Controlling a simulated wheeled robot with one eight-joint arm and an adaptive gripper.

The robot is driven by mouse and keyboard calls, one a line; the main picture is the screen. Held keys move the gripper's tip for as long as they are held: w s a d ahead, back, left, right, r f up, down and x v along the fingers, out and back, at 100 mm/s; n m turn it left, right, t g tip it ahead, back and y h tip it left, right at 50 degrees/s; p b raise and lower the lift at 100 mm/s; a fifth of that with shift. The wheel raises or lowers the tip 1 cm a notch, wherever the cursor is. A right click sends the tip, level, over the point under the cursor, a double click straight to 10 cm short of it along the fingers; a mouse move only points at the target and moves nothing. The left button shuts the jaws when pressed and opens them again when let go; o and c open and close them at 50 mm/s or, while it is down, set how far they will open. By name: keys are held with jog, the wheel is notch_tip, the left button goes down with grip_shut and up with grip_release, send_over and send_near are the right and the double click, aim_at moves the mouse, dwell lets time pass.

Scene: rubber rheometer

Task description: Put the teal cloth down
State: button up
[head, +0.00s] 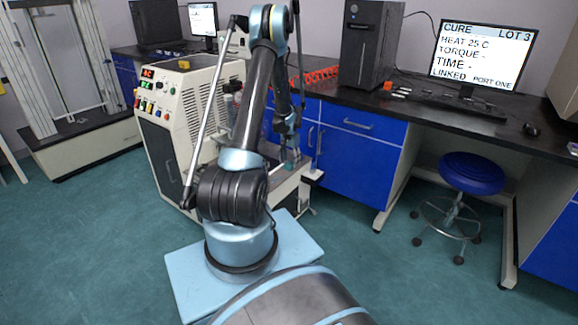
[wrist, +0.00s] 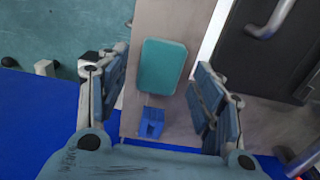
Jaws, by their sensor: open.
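The teal cloth (wrist: 162,66) is a flat, rounded rectangle lying on a grey-brown shelf (wrist: 172,18) in the wrist view. My gripper (wrist: 163,82) is open, with one finger on each side of the cloth in the picture. Neither finger is seen touching it. In the head view my gripper (head: 290,152) points down over the narrow shelf beside the cream machine. The cloth is mostly hidden there behind my arm and gripper.
A small blue block (wrist: 152,122) lies on the shelf close to the cloth. The cream machine (head: 185,125) stands left of my arm. Blue cabinets (head: 360,150) stand to the right, with a blue stool (head: 472,173) further right. Green floor is open at front right.

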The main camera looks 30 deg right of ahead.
aim_at(290, 164)
notch_tip(290, 164, up, 10)
jog(key=s+a+r+n+t, duration=0.1)
jog(key=s+a+r+n, duration=0.25)
jog(key=a+r, duration=0.85)
jog(key=s+a+r+n, duration=0.3)
jog(key=s+a+r, duration=0.35)
jog(key=a, duration=0.95)
jog(key=s+a+r+n, duration=0.3)
jog(key=s+a+n, duration=0.1)
jog(key=s+a, duration=0.7)
jog(key=s+a+f+n, duration=0.1)
jog(key=s+a+f, duration=0.1)
jog(key=s, duration=0.3)
jog(key=s+a+f+n+t, duration=0.1)
jog(key=s+a+f+n, duration=0.1)
jog(key=s+a, duration=0.3)
jog(key=shift+s+f, duration=0.15)
jog(key=shift+f, duration=0.65)
jog(key=shift+d, duration=0.15)
